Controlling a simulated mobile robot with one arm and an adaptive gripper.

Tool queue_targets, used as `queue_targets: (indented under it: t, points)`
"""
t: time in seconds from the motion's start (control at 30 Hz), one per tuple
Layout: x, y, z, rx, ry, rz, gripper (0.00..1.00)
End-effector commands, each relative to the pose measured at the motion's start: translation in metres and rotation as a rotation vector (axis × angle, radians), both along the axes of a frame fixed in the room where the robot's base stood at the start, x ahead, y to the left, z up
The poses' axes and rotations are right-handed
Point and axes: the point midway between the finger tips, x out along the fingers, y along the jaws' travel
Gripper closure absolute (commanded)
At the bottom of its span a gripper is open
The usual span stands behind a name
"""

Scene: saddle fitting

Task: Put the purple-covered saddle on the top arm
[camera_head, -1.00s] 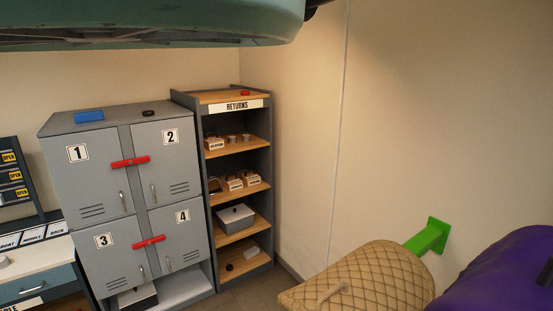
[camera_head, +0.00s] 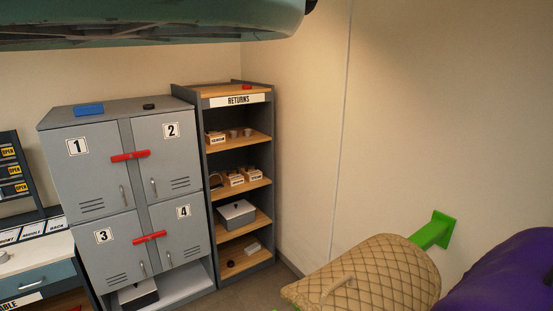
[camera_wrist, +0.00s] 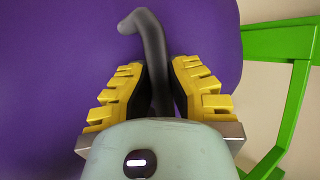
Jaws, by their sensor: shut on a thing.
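The purple-covered saddle (camera_head: 508,276) shows at the lower right of the head view, partly cut off by the frame edge. In the wrist view the purple cover (camera_wrist: 60,70) fills most of the picture. My gripper (camera_wrist: 155,80) has its yellow-padded fingers shut on a dark grey hooked handle (camera_wrist: 150,30) in front of the purple cover. A green arm (camera_head: 432,232) sticks out from the wall, and a tan quilted saddle (camera_head: 375,275) sits in front of it, hiding part of it. Green bars (camera_wrist: 295,95) show right of the purple cover in the wrist view. My gripper is not in the head view.
Grey lockers (camera_head: 75,185) numbered 1 to 4 stand at the left. A RETURNS shelf (camera_head: 211,205) with small items stands beside them in the corner. The wall (camera_head: 400,120) above the saddles is bare.

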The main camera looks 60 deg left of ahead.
Motion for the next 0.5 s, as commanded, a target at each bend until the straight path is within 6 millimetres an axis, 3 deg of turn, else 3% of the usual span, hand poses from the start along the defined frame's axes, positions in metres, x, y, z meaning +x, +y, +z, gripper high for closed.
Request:
queue_targets:
  t: [0.07, 0.1, 0.3, 0.5]
  points:
    - [0.0010, 0.0015, 0.0030, 0.000, -0.009, 0.004, 1.00]
    - [0.0010, 0.0015, 0.0030, 0.001, -0.009, 0.004, 0.81]
    - [0.0006, 0.0012, 0.0019, 0.000, -0.005, 0.003, 0.60]
    - [0.0001, 0.0004, -0.0001, -0.001, 0.000, 0.000, 0.59]
